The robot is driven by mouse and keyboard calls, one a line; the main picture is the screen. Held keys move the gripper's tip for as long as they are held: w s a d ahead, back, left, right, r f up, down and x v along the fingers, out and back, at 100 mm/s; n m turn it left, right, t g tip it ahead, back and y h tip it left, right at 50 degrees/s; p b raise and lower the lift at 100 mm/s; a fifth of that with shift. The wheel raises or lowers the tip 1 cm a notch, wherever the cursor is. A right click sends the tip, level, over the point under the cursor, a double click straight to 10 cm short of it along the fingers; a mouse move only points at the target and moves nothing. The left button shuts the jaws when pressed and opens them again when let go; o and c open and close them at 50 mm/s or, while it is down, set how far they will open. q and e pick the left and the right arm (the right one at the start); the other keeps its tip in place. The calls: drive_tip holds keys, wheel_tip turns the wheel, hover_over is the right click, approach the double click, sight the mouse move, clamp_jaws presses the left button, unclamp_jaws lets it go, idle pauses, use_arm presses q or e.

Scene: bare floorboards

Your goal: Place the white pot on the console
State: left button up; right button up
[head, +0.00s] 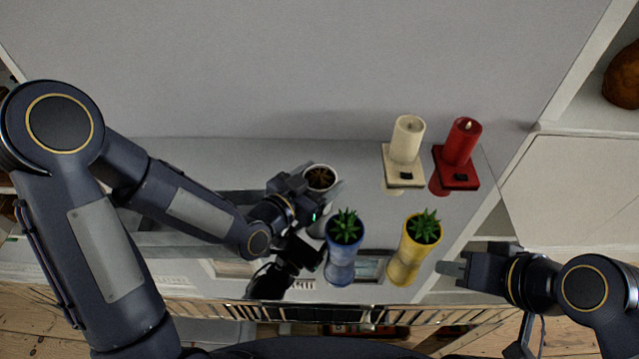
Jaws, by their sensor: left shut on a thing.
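The pot is over the console (370,212), a glossy pale grey top that mirrors the pot and gripper. I cannot tell whether its base touches the surface. My right gripper (452,270) is at the right, near the console's front edge, apart from the vases. Its finger opening is unclear.
On the console, a blue pot (343,234) and a yellow pot (416,240) with green plants stand in front of the white pot. A cream candle (407,140) and a red candle (461,143) stand to the right. A plain grey wall rises behind.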

use_arm(q)
drive_tip(key=shift+f, duration=0.15)
drive_tip(key=o, duration=1.2)
